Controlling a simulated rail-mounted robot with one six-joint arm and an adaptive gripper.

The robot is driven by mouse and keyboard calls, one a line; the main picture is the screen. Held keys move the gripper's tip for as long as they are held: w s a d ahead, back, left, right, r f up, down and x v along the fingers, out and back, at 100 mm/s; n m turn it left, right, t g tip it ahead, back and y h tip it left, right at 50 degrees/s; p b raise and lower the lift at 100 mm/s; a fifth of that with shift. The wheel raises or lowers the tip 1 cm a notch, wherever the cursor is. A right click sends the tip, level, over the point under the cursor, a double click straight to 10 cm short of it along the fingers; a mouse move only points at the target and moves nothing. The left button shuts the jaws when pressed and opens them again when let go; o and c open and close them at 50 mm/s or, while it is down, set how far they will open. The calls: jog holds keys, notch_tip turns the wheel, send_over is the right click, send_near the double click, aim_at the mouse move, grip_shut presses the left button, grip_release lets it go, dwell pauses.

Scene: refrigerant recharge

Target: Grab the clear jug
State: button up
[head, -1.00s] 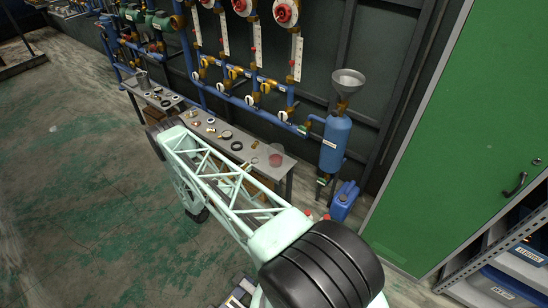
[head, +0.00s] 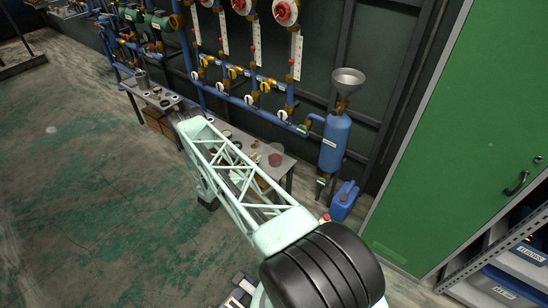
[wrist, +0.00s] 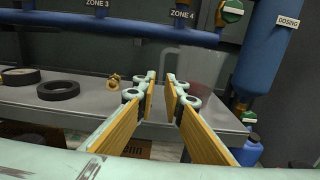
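The clear jug (head: 276,156) stands at the right end of the grey metal bench in the head view, with a reddish tint low in it. In the wrist view the see-through jug (wrist: 203,68) is ahead and slightly right of centre, its handle on its left side. My gripper (wrist: 163,78) points toward it, with its two yellow-sided fingers apart and nothing visibly held between them. The right fingertip overlaps the jug's lower left in the picture; I cannot tell whether they touch.
The grey bench (wrist: 70,107) holds a black ring (wrist: 58,90) and a brass fitting (wrist: 112,80) left of the jug. The blue dosing tank (head: 335,140) stands close right of the jug. A blue canister (head: 344,200) is on the floor. Blue pipes run above the bench.

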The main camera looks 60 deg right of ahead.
jog(key=shift+d, duration=0.25)
jog(key=shift+s+d+b, duration=0.2)
jog(key=shift+d+b, duration=0.1)
jog(key=shift+d, duration=0.95)
jog(key=shift+s+d+b, duration=0.15)
jog(key=shift+d+b, duration=0.15)
jog(key=shift+d, duration=0.95)
jog(key=shift+c, duration=0.9)
grip_shut()
jog(key=shift+r, duration=0.4)
jog(key=shift+r+p, duration=0.55)
jog(key=shift+r, duration=0.9)
jog(key=s+a+r+p, duration=0.1)
jog(key=s+a+p, duration=0.1)
jog(key=s+a, duration=0.8)
jog(key=shift+s+a+r+p, duration=0.15)
jog(key=shift+s+p, duration=0.25)
jog(key=shift+s, duration=0.45)
